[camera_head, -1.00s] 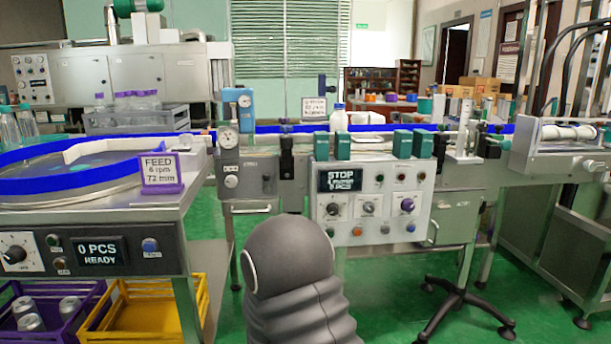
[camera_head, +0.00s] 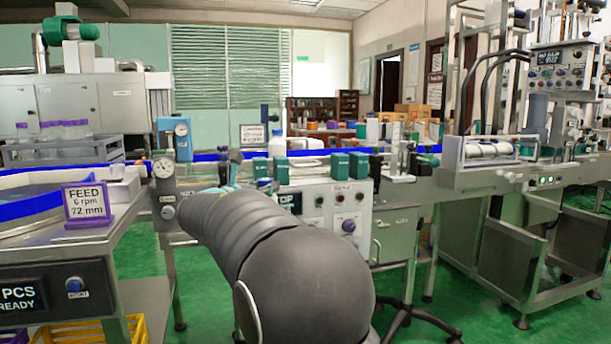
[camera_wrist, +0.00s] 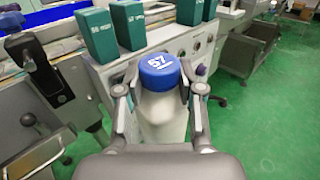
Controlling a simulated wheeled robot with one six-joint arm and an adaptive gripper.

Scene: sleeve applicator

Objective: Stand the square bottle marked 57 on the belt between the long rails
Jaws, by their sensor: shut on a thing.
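My gripper (camera_wrist: 160,92) is shut on a whitish bottle (camera_wrist: 163,120) with a blue cap, seen from above in the wrist view. The cap marking looks like 57. The bottle is held in front of the machine's control panel, off the belt. In the head view my arm hides most of the gripper and bottle. The long blue rails (camera_head: 210,157) run along the belt line behind the panel; one also shows at the upper left of the wrist view (camera_wrist: 60,14). The belt surface is mostly hidden.
Green blocks (camera_head: 339,165) line the belt's front edge; two stand close to the bottle in the wrist view (camera_wrist: 96,35). A white bottle (camera_head: 277,145) stands at the line. Green floor is open in front.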

